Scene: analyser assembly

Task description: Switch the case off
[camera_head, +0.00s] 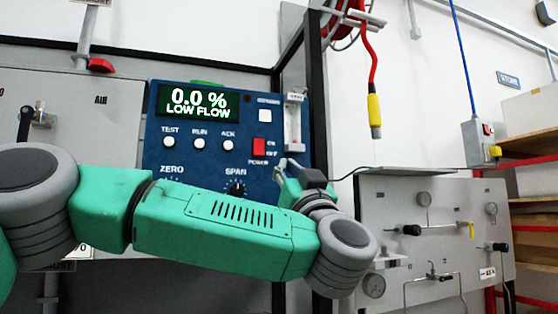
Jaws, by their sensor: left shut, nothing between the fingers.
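The case is a blue analyser panel (200,155) on the wall, left of centre. Its green-on-black display (197,103) reads "0.0 %" and "LOW FLOW". A red power switch (259,147) sits at the panel's right side, with ON and OFF marks beside it and POWER below. My left arm crosses in front of the panel's lower part. My left gripper (281,168) is shut and empty, just below and right of the red switch, close to the POWER label. Whether it touches the panel cannot be told. My right gripper does not show.
TEST, RUN and ACK buttons (199,143) and a SPAN knob (236,188) are on the panel. A flow meter tube (294,125) stands right of the switch. A black frame post (316,110) runs beside it. A red cable with a yellow connector (374,110) hangs further right.

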